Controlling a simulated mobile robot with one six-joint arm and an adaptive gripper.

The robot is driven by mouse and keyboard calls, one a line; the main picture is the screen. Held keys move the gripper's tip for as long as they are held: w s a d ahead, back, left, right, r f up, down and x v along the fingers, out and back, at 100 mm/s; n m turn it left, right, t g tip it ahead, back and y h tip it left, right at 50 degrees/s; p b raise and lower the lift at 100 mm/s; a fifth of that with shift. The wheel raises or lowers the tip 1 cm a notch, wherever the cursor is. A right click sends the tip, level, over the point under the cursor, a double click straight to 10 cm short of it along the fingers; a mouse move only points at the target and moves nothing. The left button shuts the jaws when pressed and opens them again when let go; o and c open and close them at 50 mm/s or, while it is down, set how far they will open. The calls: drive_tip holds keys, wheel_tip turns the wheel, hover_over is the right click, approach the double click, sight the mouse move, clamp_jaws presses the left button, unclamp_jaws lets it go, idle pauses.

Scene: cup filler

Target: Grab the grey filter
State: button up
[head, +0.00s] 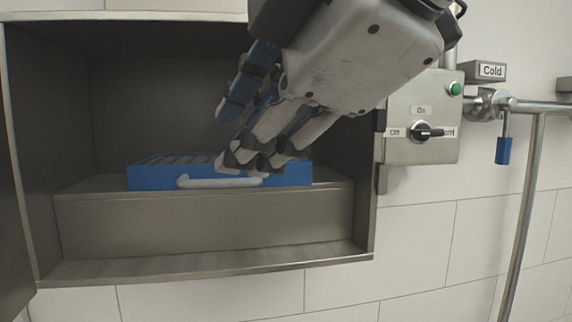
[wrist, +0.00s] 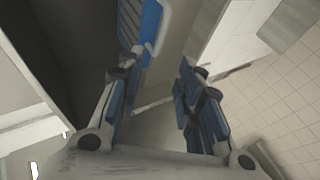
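A filter (head: 148,178) with a blue frame, darker slats on top and a light grey handle (head: 200,182) on its front lies flat on a metal ledge inside an open cabinet. No all-grey filter shows. In the wrist view the blue filter (wrist: 151,20) is at the top, with its handle (wrist: 164,32) facing right. My gripper (head: 238,140) reaches in from the upper right, and its fingertips overlap the filter's front in the head view. In the wrist view my gripper (wrist: 160,78) has its fingers spread with nothing between them. I cannot tell whether a fingertip touches the handle.
The metal cabinet (head: 366,215) has walls on both sides and a ledge (head: 200,228) below the filter. A control box (head: 422,155) with a knob and a green button is on the tiled wall to the right, beside a pipe (head: 525,200) with a blue-handled valve.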

approach(214, 181)
drive_tip(key=a+x, duration=0.1)
drive_tip(key=x, duration=0.2)
drive_tip(key=shift+d+p+x, duration=0.2)
drive_tip(key=shift+p+x, duration=0.1)
drive_tip(key=shift+x, duration=1.1)
drive_tip(key=shift+d+p+x, duration=0.15)
drive_tip(key=shift+p+x, duration=0.1)
drive_tip(key=shift+x, duration=1.2)
drive_tip(key=shift+w+f, duration=0.1)
drive_tip(key=shift+d, duration=0.1)
drive_tip(key=shift+c, duration=0.3)
clamp_jaws()
